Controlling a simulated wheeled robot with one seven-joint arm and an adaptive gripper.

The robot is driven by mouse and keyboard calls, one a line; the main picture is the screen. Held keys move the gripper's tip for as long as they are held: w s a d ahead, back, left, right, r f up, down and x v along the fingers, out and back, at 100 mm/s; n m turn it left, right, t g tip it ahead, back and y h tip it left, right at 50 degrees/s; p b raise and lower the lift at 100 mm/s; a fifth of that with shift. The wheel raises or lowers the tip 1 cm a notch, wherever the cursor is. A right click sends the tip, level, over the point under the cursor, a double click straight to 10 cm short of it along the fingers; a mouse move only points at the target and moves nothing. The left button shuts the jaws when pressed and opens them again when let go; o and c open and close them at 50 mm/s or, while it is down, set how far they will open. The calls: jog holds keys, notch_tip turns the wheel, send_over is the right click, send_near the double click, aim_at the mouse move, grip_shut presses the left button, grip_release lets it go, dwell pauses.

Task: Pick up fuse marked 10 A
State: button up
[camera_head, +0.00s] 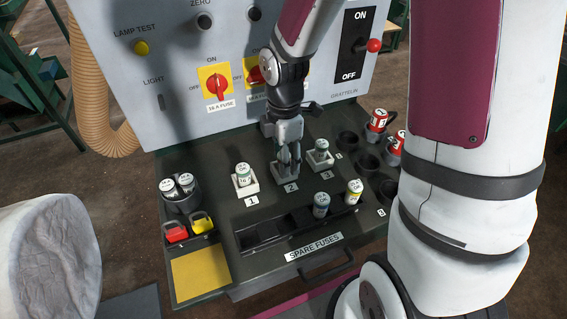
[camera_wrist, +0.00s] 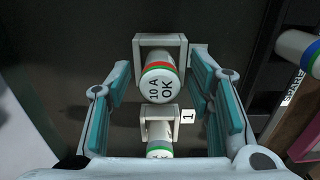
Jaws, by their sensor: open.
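A fuse marked "10 A OK" (camera_wrist: 160,83), white with red and green bands, stands in a white holder (camera_wrist: 141,50) in the wrist view. It lies between the parted fingers of my gripper (camera_wrist: 163,100), with gaps visible on both sides. In the head view my gripper (camera_head: 289,160) points down over the holder labelled 2 (camera_head: 280,172), and its fingers mostly hide the fuse there. I cannot tell exactly how far the fingertips reach down around the fuse.
Holder 1 with a fuse (camera_head: 243,175) is on the left; holder 3 with a fuse (camera_head: 321,151) is close on the right. In front, the spare fuses tray (camera_head: 272,238) holds two fuses at its right end. A grey panel with switches (camera_head: 180,75) rises behind.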

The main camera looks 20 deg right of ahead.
jog(key=shift+f, duration=0.3)
grip_shut()
jog(key=shift+r, duration=0.1)
